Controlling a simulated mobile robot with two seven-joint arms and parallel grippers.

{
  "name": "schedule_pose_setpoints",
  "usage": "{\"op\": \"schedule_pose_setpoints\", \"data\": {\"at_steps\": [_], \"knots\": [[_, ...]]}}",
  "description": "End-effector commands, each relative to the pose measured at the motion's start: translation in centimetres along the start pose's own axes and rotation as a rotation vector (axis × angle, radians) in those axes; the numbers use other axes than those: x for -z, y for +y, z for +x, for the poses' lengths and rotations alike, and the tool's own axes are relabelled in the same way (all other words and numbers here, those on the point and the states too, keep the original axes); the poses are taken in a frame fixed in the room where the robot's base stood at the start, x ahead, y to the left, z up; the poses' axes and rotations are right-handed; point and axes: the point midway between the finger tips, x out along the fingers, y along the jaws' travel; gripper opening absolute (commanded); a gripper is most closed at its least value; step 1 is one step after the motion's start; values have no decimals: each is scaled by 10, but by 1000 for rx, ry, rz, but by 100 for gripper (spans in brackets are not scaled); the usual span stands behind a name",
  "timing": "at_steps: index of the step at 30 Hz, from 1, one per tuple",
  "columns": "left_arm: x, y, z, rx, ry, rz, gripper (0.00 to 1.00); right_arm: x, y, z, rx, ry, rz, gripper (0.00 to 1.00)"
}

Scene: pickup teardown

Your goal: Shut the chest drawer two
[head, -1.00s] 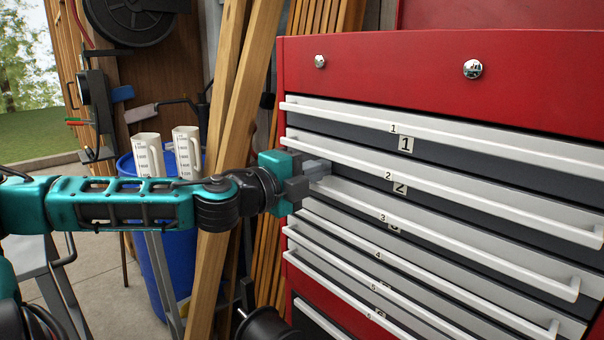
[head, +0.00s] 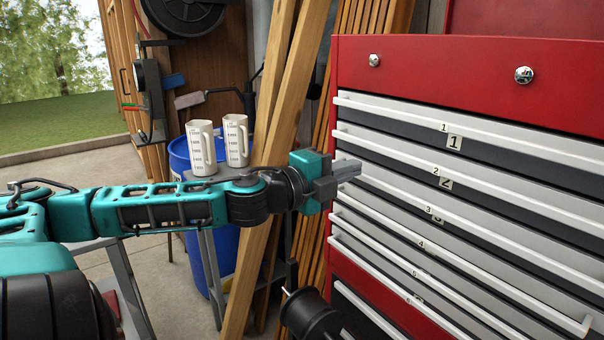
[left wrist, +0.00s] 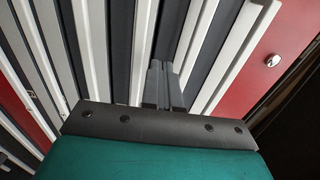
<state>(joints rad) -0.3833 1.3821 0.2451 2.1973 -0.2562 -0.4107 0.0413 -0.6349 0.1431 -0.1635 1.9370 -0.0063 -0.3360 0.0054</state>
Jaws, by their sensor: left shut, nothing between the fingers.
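Chest drawer two (head: 445,183) is the second light-fronted drawer of the red tool chest (head: 450,75). Its long pale handle runs across the front. In the head view it lies about in line with the drawers above and below, and I see no clear gap. My left gripper (head: 348,171) is shut and empty at the chest's left side, near the left ends of drawers two and three. In the left wrist view its closed fingers (left wrist: 165,85) point at the drawer fronts between pale handles; contact cannot be told. My right gripper is out of view.
Wooden planks (head: 275,130) lean left of the chest, behind my left arm. A blue barrel (head: 225,255) and two white measuring jugs (head: 202,150) stand farther left. A black spool (head: 310,315) is low beside the chest. The area in front of the drawers looks clear.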

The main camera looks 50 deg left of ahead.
Motion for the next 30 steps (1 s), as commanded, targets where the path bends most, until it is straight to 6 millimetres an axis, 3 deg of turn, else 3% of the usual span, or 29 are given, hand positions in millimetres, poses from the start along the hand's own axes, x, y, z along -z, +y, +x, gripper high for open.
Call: {"op": "schedule_pose_setpoints", "data": {"at_steps": [15, 22, 30], "knots": [[-3, -2, -59, -3, -11, 0, 0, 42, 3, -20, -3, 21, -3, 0], [-3, 0, -80, -1, -10, 4, 0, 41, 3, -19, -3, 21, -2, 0], [-2, 0, -87, 0, -9, 5, 0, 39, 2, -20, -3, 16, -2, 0]]}}
